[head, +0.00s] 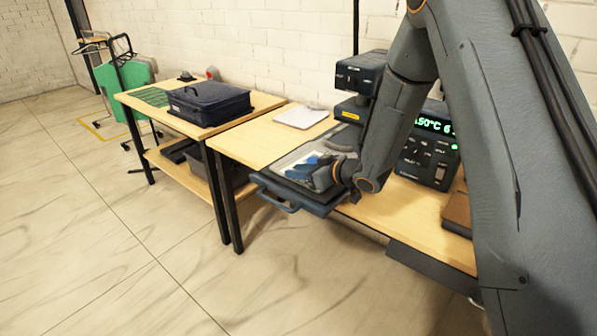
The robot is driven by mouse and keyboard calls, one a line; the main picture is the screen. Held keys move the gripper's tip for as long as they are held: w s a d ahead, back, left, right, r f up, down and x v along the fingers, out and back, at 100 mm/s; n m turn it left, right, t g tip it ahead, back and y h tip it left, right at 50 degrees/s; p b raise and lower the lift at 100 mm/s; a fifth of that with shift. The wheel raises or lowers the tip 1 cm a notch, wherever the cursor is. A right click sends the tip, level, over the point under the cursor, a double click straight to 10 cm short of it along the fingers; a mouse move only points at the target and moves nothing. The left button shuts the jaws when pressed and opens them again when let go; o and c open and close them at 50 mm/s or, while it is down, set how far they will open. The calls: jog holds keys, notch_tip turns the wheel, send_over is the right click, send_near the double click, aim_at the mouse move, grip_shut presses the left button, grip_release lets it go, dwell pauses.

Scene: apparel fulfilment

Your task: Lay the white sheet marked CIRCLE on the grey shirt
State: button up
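A heat press (440,150) with a green display stands on the right table, its platen (302,203) pulled out toward the front. Grey cloth, seemingly the grey shirt (336,133), lies over the platen. A pale sheet (291,161) shows on the cloth, partly behind my gripper; no marking on it is readable. My gripper (312,168) is low over the platen, at the sheet. Its fingers are too small and overlapped to tell whether they are open or shut, or whether they touch the sheet.
A white sheet or stack (301,117) lies on the table left of the press. The floor in front is clear.

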jog(key=b+v, duration=0.1)
jog(key=v, duration=0.6)
jog(key=shift+d, duration=0.15)
jog(key=shift+s+d+r, duration=0.15)
jog(key=shift+d, duration=0.2)
jog(key=d+m+h, duration=0.1)
jog(key=d, duration=0.1)
jog(key=d+m+h, duration=0.1)
jog(key=d+h, duration=0.1)
jog(key=s+d+h, duration=0.1)
jog(key=d+h, duration=0.1)
jog(key=shift+d+m+t, duration=0.3)
jog(key=shift+d+m, duration=0.1)
jog(key=s+d+f+m+g+h, duration=0.1)
jog(key=s+d+m+g+h, duration=0.2)
jog(key=s, duration=0.4)
jog(key=s+d+m+g+h, duration=0.2)
jog(key=s+d, duration=0.4)
jog(key=s, duration=0.1)
jog(key=s+a+m+g, duration=0.1)
jog(key=s+m+g, duration=0.1)
jog(key=s, duration=1.1)
jog(key=shift+s+g, duration=0.25)
jog(key=shift+g, duration=0.65)
